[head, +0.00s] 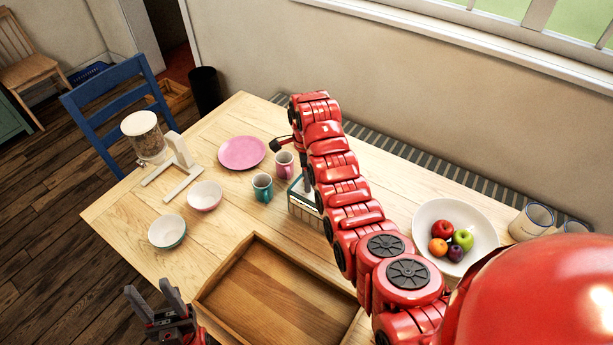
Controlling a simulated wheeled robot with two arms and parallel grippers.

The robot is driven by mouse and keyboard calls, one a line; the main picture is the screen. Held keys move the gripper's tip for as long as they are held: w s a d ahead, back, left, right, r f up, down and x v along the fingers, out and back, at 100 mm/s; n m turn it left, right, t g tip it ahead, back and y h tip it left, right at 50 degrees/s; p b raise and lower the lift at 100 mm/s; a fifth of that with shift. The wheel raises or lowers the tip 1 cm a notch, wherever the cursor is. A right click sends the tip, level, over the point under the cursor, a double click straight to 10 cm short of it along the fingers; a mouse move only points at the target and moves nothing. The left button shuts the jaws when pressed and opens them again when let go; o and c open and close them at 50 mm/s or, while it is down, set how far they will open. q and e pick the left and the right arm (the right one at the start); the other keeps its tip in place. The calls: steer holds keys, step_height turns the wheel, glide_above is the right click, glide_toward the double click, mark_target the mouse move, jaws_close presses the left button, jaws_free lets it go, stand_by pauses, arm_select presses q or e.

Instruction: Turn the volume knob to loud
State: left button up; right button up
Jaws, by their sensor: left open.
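A small teal and cream box (304,209), which looks like a radio, stands on the table, partly hidden behind my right arm. I cannot make out its volume knob. My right arm reaches across the table and bends down over the box. A grey part of my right gripper (307,181) shows just above or against the box's top. The arm hides most of that gripper, so its fingers and any contact are unclear. My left gripper (155,301) is open and empty at the lower left, beside the wooden tray.
A wooden tray (213,294) lies at the table's front. Two mugs (262,187) (284,165), two bowls (166,231) (205,195), a pink plate (242,152) and a cereal dispenser (146,138) stand left of the box. A fruit bowl (428,215) is to the right.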

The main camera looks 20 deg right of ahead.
step_height(320, 180, up, 17)
steer(key=p, duration=1.2)
steer(key=shift+w+r, duration=0.15)
steer(key=shift+w, duration=0.3)
steer(key=shift+d, duration=0.15)
